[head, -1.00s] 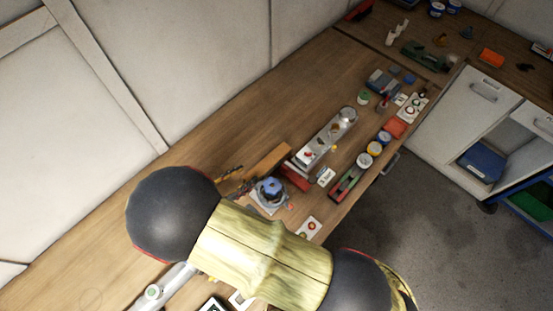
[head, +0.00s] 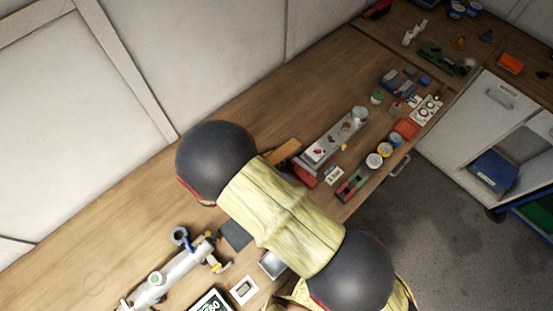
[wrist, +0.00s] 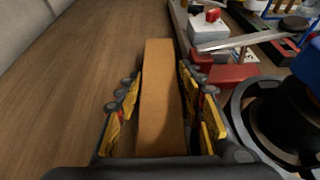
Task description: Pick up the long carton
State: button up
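The long carton (wrist: 160,85) is a plain orange-brown box lying lengthwise on the wooden bench in the wrist view. In the head view only its far end (head: 284,151) shows past my arm. My gripper (wrist: 161,72) has its two yellow-padded fingers on either side of the carton. Bench wood shows between the left finger and the carton, and the right fingertip looks very close to its right side; contact is not clear. The near end of the carton runs under the gripper body. My arm hides the gripper in the head view.
Right of the carton stand a red block (wrist: 232,76), a long grey-white unit (head: 335,138) and a dark round device (wrist: 285,115) close to the right finger. Several small items line the bench's front edge. The bench left of the carton (wrist: 75,80) is clear.

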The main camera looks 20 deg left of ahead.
jog(key=c, duration=0.3)
jog(key=c, duration=0.4)
jog(key=shift+c, duration=0.5)
